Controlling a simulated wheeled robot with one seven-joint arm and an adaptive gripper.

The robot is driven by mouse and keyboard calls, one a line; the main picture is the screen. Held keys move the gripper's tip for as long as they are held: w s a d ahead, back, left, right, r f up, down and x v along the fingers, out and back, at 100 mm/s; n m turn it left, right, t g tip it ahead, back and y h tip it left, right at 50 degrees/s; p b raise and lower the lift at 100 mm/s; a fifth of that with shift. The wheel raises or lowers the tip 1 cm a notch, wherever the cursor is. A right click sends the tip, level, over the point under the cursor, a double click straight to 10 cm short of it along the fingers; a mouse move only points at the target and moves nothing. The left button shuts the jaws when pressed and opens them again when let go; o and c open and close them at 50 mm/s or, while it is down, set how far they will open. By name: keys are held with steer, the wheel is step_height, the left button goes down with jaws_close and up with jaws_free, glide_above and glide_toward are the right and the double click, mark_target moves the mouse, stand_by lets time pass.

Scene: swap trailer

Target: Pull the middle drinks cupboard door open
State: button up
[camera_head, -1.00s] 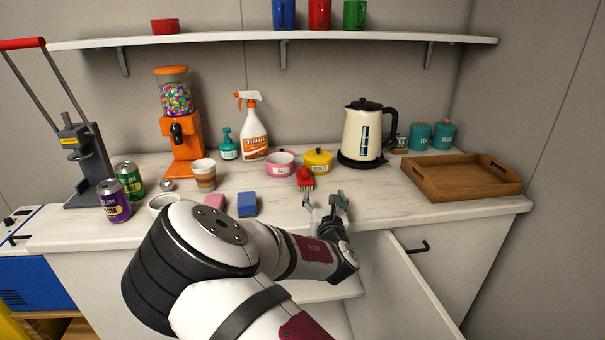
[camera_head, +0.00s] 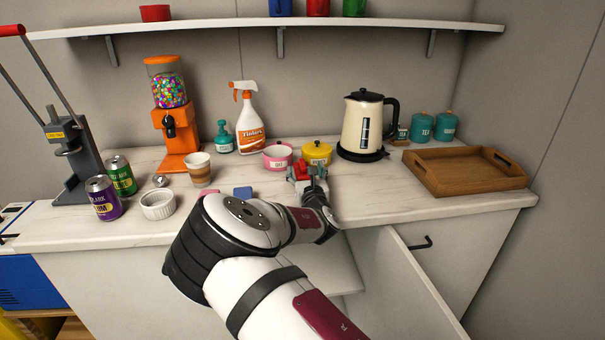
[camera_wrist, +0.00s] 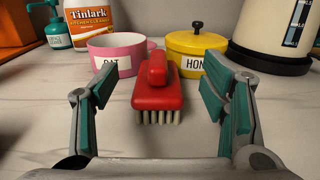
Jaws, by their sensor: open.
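A white door panel (camera_head: 405,290) stands swung out from the white cupboard front below the counter, right of my arm. A dark handle (camera_head: 420,243) shows just right of its top edge; I cannot tell whether it is on this panel or the front behind. No drinks label is readable, and my arm hides part of the cupboard front. My gripper (camera_head: 308,180) is above the counter, away from the door and handle. In the wrist view my gripper (camera_wrist: 158,78) is open, with a red brush (camera_wrist: 158,95) between and beyond its fingers, not gripped.
Behind the brush stand a pink pot (camera_head: 277,157) and a yellow honey pot (camera_head: 317,153). A kettle (camera_head: 362,125) and wooden tray (camera_head: 465,184) are to the right. Cans, a cup and a white ramekin (camera_head: 158,205) are left. The counter's right front is clear.

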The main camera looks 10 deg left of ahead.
mark_target(302, 162)
steer(key=shift+x, duration=2.5)
steer(key=shift+a+f, duration=0.1)
steer(key=shift+f, duration=0.05)
jaws_close()
